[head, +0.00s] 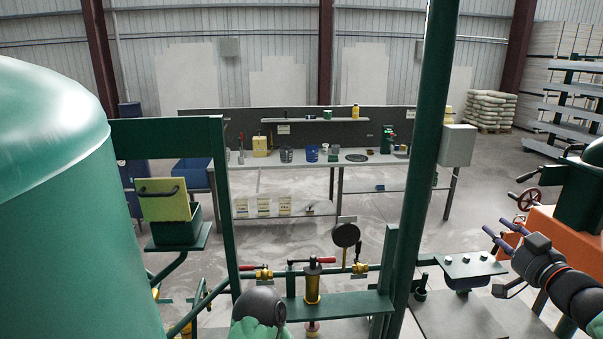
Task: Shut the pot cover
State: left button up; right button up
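A green box-shaped pot (178,228) stands on a green bracket shelf at the left, beside the large green tank. Its yellow-green cover (164,203) with a dark curved handle stands raised and tilted up at the pot's rear, so the pot looks open. My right gripper (494,225) is at the right, far from the pot. Its two purple fingers point up and left, with a gap between them and nothing held. My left gripper is not in view; a dark rounded part with green at the bottom centre may be my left arm.
The large green tank (60,210) fills the left. A green post (421,150) stands between my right gripper and the pot. A pipe with yellow valves and a gauge (346,235) crosses the front. A workbench (270,161) with several containers stands behind.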

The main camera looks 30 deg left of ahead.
aim_at(163, 201)
jog(key=i+l+u, duration=0.15)
jog(key=i, duration=0.3)
jog(key=i+l+u, duration=0.15)
jog(key=i, duration=0.3)
jog(key=i+l+u, duration=0.1)
jog(key=i+l, duration=0.15)
jog(key=i, duration=0.2)
jog(key=u, duration=2.55)
